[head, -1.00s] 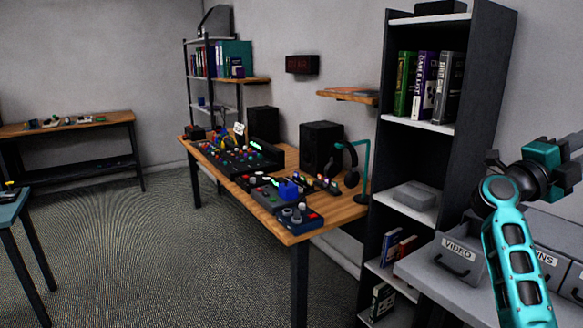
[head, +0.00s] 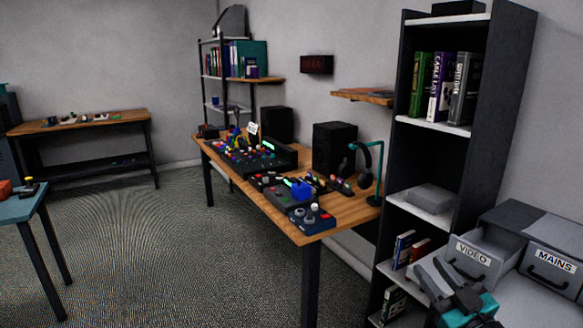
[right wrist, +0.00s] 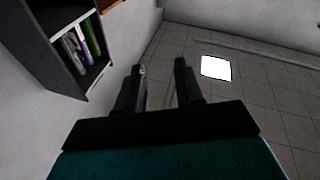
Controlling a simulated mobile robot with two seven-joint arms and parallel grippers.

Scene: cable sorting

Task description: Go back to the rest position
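My right gripper (head: 448,274) is low at the right of the head view, in front of the grey drawer unit and near the VIDEO drawer (head: 470,257). In the right wrist view its two dark fingers (right wrist: 160,68) stand apart with nothing between them. My left gripper is in neither view now.
The VIDEO drawer stands pulled out beside the closed MAINS drawer (head: 553,267). A tall dark shelf (head: 470,150) with books stands left of them. The wooden desk (head: 285,222) holds mixers, speakers and a headphone stand. Open carpet (head: 170,240) lies left of the desk.

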